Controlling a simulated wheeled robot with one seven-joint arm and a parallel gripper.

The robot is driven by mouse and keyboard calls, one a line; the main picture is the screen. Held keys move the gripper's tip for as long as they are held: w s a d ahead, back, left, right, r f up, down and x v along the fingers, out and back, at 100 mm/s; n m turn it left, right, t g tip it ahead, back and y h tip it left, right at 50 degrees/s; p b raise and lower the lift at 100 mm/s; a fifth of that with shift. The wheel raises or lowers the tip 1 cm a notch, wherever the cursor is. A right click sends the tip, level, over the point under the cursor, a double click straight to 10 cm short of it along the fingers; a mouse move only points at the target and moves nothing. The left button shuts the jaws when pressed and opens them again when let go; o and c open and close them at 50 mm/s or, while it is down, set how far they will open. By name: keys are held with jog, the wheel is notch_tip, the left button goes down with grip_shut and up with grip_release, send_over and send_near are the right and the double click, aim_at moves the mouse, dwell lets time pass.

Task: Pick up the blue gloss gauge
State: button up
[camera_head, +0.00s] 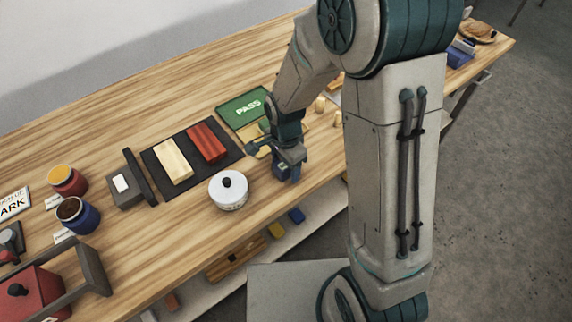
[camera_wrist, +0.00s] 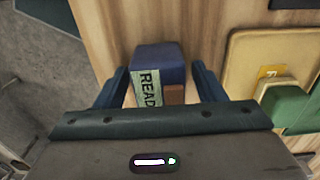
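The blue gloss gauge (camera_wrist: 160,58) is a small dark blue block with a pale green label starting "READ" and a brown patch. It stands on the wooden table. In the wrist view it sits between the two fingers of my gripper (camera_wrist: 160,82), with a narrow gap on each side. My gripper is open around it and does not visibly grip it. In the head view my gripper (camera_head: 287,172) is low at the table's front edge, and the gauge is largely hidden there by the fingers.
A white lidded pot (camera_head: 229,191) stands just left of my gripper. A black mat (camera_head: 188,177) with a cream block and a red block lies behind it. A green PASS mat (camera_head: 236,110) and a yellow tray (camera_wrist: 250,60) are close by. The table's front edge is near.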

jog(key=c, duration=1)
jog(key=shift+r, duration=0.1)
